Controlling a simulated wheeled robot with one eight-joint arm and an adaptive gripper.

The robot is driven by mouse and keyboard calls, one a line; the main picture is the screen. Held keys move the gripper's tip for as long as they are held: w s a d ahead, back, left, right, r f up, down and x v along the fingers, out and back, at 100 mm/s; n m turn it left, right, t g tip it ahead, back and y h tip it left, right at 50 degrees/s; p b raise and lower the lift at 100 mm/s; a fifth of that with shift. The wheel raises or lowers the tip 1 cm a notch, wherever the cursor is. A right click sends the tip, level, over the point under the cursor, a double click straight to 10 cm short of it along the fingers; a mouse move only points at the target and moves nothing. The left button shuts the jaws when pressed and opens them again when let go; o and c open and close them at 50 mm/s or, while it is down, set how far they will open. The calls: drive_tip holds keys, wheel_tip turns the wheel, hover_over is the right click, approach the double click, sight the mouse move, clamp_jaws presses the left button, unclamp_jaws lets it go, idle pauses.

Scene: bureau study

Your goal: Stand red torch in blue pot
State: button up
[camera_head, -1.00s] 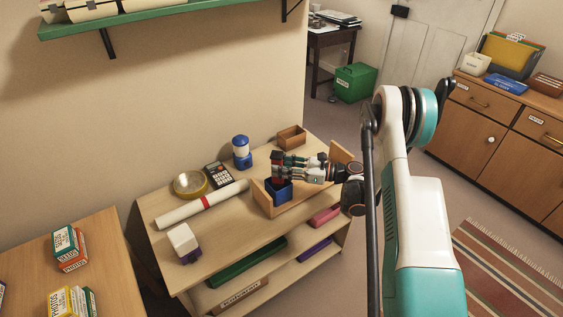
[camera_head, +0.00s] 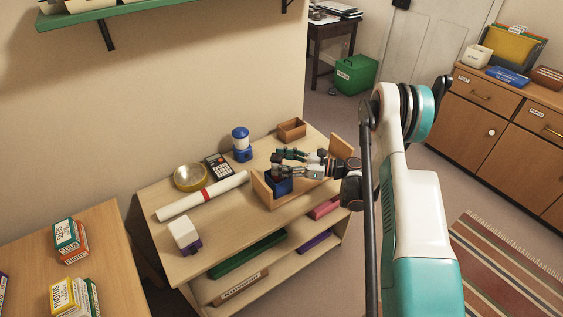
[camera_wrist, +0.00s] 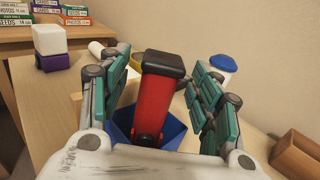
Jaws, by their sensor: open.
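The red torch (camera_wrist: 155,97), with a black head, stands in the blue pot (camera_wrist: 173,135) in the wrist view, leaning slightly. Its lower end is inside the pot's rim. My gripper (camera_wrist: 168,75) is open, with one teal-and-grey finger on each side of the torch and gaps between them and it. In the head view the blue pot (camera_head: 279,186) sits in a wooden holder with raised ends on the table, and my gripper (camera_head: 275,163) reaches over it from the right. My fingers hide most of the torch there.
A blue-and-white jar (camera_head: 241,146), a calculator (camera_head: 219,167), a brass dish (camera_head: 190,177), a white roll (camera_head: 203,196) and a small wooden box (camera_head: 291,130) share the tabletop. A white-and-purple block (camera_head: 184,234) stands near the front left. The wooden end panels (camera_head: 341,150) flank my gripper.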

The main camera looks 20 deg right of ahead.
drive_tip(key=shift+d, duration=0.1)
drive_tip(key=v, duration=1.1)
drive_tip(key=shift+s+d, duration=0.2)
drive_tip(key=shift+d, duration=0.15)
idle(0.4)
